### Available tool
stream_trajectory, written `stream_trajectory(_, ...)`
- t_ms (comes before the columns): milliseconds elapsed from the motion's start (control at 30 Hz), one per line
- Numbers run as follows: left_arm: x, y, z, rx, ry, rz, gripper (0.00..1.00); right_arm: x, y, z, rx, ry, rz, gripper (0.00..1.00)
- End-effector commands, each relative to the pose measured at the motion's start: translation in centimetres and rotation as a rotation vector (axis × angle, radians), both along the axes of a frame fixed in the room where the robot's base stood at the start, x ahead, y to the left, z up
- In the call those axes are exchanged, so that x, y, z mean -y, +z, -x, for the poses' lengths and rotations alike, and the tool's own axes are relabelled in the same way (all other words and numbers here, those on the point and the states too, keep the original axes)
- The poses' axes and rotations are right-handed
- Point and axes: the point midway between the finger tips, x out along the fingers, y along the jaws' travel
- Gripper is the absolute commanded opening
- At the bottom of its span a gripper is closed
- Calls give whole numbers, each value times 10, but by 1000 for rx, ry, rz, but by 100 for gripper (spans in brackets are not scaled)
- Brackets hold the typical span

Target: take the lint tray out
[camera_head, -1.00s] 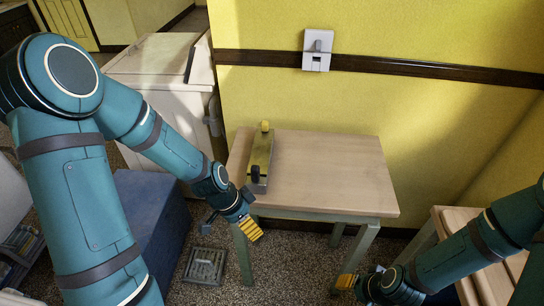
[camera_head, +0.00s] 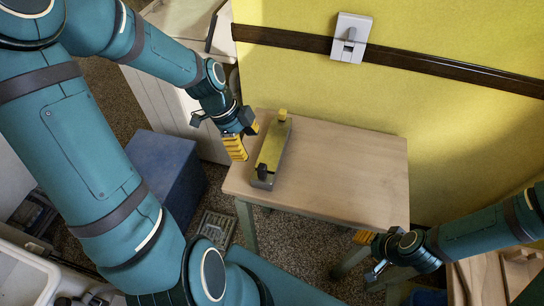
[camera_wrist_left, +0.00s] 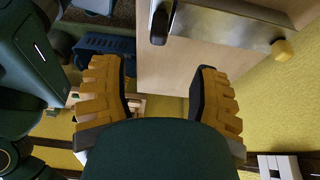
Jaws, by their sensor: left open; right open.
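No part is clearly recognisable as the lint tray. A long narrow metal-and-olive piece (camera_head: 271,152) with a yellow knob at its far end and a black knob at its near end lies on the table's left side; it also shows in the left wrist view (camera_wrist_left: 222,22). My left gripper (camera_head: 244,138) is open and empty just left of this piece, over the table's left edge. Its spread yellow fingers show in the left wrist view (camera_wrist_left: 157,65), with nothing between them. My right gripper (camera_head: 366,240) is open, low by the table's front right edge, partly hidden.
The wooden table (camera_head: 345,170) is bare to the right of the piece. A wall switch (camera_head: 351,37) is on the yellow wall behind. A blue box (camera_head: 163,170) and a floor grate (camera_head: 216,227) lie left of the table. A white cabinet (camera_head: 165,95) stands behind my left arm.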

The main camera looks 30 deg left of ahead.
Motion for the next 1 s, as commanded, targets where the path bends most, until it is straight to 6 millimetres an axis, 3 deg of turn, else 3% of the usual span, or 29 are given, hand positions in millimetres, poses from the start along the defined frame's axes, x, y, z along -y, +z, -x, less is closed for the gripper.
stream_trajectory(100, 10, -25, -2, -4, -4, 4, 62, 0, -5, 0, 0, 0, 1, 47)
stream_trajectory(300, 21, -52, -5, -2, -3, 1, 62, 0, -10, 0, 0, 0, 2, 47)
stream_trajectory(533, 27, -64, -6, 0, -2, 1, 62, -1, -11, 0, 1, -1, 2, 47)
stream_trajectory(800, 43, -99, -8, -2, -2, 2, 62, -1, -15, -1, 0, 1, 3, 47)
stream_trajectory(1000, 46, -107, -10, 1, -1, 0, 62, -1, -16, 0, 0, 1, 3, 47)
